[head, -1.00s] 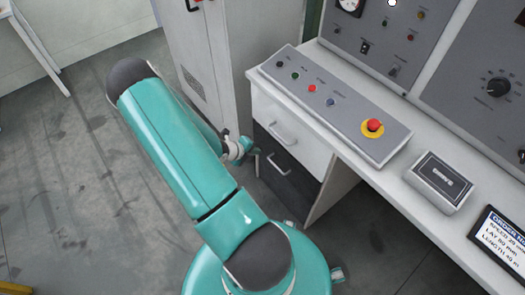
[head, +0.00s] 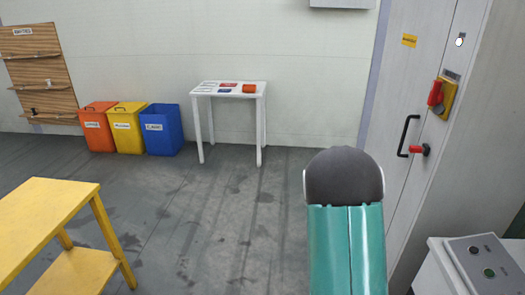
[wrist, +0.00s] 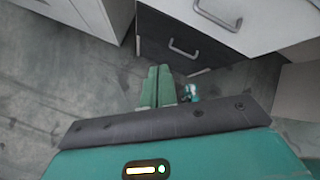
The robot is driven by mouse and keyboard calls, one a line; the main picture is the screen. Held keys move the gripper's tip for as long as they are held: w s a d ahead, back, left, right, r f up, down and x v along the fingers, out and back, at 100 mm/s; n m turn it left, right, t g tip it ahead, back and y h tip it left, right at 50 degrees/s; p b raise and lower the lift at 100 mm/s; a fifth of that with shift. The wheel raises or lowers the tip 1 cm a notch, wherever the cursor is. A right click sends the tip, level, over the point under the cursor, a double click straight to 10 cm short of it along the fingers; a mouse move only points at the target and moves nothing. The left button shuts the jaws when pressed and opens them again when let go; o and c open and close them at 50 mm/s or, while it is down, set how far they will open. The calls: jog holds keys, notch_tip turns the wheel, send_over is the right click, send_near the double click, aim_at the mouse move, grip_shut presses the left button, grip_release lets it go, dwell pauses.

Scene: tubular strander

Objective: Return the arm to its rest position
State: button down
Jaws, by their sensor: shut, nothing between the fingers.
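My gripper (wrist: 158,72) shows in the wrist view as two teal fingers lying side by side, shut with nothing held. It hangs above the grey floor, in front of a cabinet with a dark drawer (wrist: 182,42). I cannot tell the exact gap to the drawer. In the head view only my teal arm link and its dark rounded joint show, at the lower right. My gripper is out of that view.
A grey cabinet (head: 410,95) with a black handle and red switch stands right of my arm. A console corner with buttons (head: 478,262) is at lower right. A yellow table (head: 45,210) is at left. Bins and a white table (head: 228,88) stand at the back wall. Floor between is clear.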

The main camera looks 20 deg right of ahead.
jog(key=w+a+r+m+t+y, duration=0.1)
jog(key=w+a+r+m+t, duration=0.1)
jog(key=a+r+m, duration=0.55)
jog(key=w+a+r+m+t+y, duration=0.15)
jog(key=a+r+m, duration=0.25)
jog(key=a+r, duration=0.5)
jog(key=s+a+r+m+t+y, duration=0.2)
jog(key=s+a+r+m, duration=0.2)
jog(key=a, duration=0.5)
jog(key=s+a+r+m+t+y, duration=0.2)
jog(key=s+a+r+m+y, duration=0.1)
jog(key=a+r, duration=0.6)
jog(key=shift+s+m, duration=0.5)
jog(key=shift+m, duration=0.35)
jog(key=shift+t+y, duration=0.25)
